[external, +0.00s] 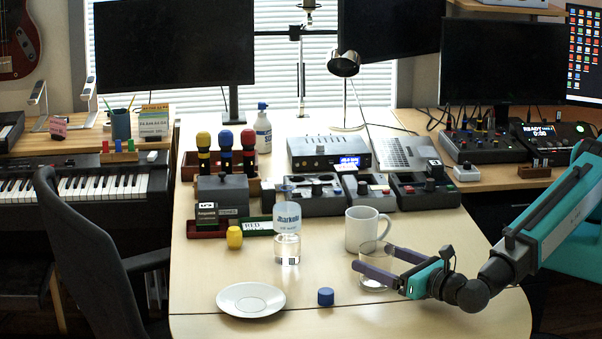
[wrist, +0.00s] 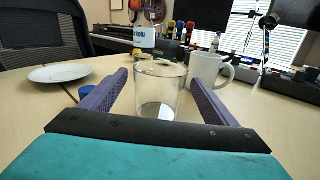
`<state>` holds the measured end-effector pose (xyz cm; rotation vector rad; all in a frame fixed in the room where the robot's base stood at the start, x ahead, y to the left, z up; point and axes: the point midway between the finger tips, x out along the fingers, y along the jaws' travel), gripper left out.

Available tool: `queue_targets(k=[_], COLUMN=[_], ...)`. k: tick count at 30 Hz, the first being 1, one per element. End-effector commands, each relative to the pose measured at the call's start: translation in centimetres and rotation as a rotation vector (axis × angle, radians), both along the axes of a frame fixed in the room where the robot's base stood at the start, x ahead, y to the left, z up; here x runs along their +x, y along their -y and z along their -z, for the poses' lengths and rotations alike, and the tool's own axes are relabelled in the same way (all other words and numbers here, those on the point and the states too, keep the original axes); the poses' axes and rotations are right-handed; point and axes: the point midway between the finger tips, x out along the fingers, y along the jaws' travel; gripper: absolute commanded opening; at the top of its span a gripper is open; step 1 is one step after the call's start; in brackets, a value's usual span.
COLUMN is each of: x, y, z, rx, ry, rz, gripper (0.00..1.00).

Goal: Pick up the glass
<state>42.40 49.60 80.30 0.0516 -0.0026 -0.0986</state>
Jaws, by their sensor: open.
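The glass (wrist: 160,92) is a clear, empty tumbler standing upright on the table. In the wrist view it stands between the two purple fingers of my gripper (wrist: 158,88), with a gap showing on each side. In the external view the glass (external: 371,262) is partly hidden by the fingers, in front of the white mug. My gripper (external: 371,258) is open, low over the table, reaching in from the right with a finger on either side of the glass.
A white mug (external: 362,230) stands close behind the glass. A blue cap-like piece (external: 326,297), a white plate (external: 251,299) and a labelled bottle (external: 287,240) are to the left. Audio boxes (external: 312,197) line the back. The table's front right is clear.

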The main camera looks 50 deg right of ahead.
Motion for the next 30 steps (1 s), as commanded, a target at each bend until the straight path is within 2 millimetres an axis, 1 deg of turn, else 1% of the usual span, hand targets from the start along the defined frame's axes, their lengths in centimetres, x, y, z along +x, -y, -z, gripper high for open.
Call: queue_targets(k=[5, 8, 11, 21, 25, 30], x=[0.1, 0.5, 1.2, 4.7, 5.1, 5.2], y=[0.0, 0.0, 0.1, 0.4, 0.4, 0.4], z=[0.0, 0.0, 0.0, 0.1, 0.1, 0.2], rx=[0.000, 0.000, 0.000, -0.001, 0.000, 0.000], ry=[0.000, 0.000, 0.000, 0.001, 0.000, 0.000], rz=[0.001, 0.002, 0.003, 0.002, 0.000, 0.000], gripper=[0.82, 0.82, 0.82, 0.82, 0.82, 0.82])
